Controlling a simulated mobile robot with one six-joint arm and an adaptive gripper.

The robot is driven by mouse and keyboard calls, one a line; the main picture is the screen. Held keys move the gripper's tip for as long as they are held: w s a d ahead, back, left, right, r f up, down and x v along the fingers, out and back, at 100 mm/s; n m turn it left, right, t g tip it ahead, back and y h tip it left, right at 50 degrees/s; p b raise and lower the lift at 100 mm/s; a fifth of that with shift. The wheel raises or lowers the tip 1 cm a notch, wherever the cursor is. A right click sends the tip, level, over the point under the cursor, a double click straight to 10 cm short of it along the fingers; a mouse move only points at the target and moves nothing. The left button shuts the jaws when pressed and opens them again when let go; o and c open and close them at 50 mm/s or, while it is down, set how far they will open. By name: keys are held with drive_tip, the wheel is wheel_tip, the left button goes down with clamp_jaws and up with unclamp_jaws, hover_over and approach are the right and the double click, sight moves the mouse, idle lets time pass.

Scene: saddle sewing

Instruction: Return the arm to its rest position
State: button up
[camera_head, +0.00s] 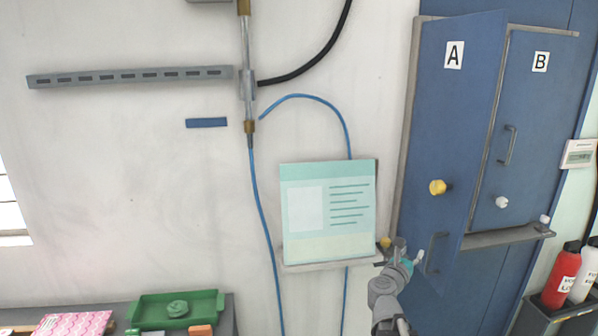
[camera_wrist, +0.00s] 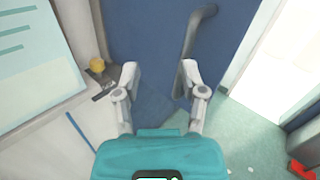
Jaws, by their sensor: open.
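My gripper (camera_head: 407,255) is at the lower middle right of the head view, in front of the blue door marked A (camera_head: 452,130). In the wrist view my gripper (camera_wrist: 158,75) has its two fingers spread apart with nothing between them. The grey bar handle (camera_wrist: 190,35) of the door is just beyond the fingertips there, and it looks clear of them. The same handle shows in the head view (camera_head: 434,254), close to the right of my gripper. Door A appears swung partly out from its frame.
A teal and white card (camera_head: 328,212) stands on a small ledge left of my gripper, with a yellow knob (camera_head: 385,242) at its end. Door B (camera_head: 530,110) is at right. Red and white bottles (camera_head: 562,275) stand at far right. A green tray (camera_head: 176,308) is lower left.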

drive_tip(key=w+a+n+t+y, duration=0.4)
drive_tip(key=a+n+y, duration=0.75)
drive_tip(key=n, duration=0.55)
drive_tip(key=s+a+f+n+g+y, duration=0.2)
drive_tip(key=a+f+n+g+y, duration=0.25)
drive_tip(key=a+f+n, duration=0.5)
drive_tip(key=s+f+n+g, duration=0.6)
drive_tip(key=s+n+g, duration=0.1)
drive_tip(key=n, duration=0.3)
drive_tip(key=s+d+f+n+g+h, duration=0.2)
drive_tip(key=s+n+g, duration=0.1)
drive_tip(key=s, duration=0.2)
drive_tip(key=s+d+f+n+g+h, duration=0.1)
drive_tip(key=s+d+f+n+g, duration=0.1)
drive_tip(key=s, duration=0.4)
drive_tip(key=shift+s+d+f+n+g+h+b, duration=0.35)
drive_tip(key=shift+n+g, duration=0.2)
drive_tip(key=shift+g, duration=0.2)
drive_tip(key=shift+o, duration=0.2)
drive_tip(key=shift+w, duration=0.1)
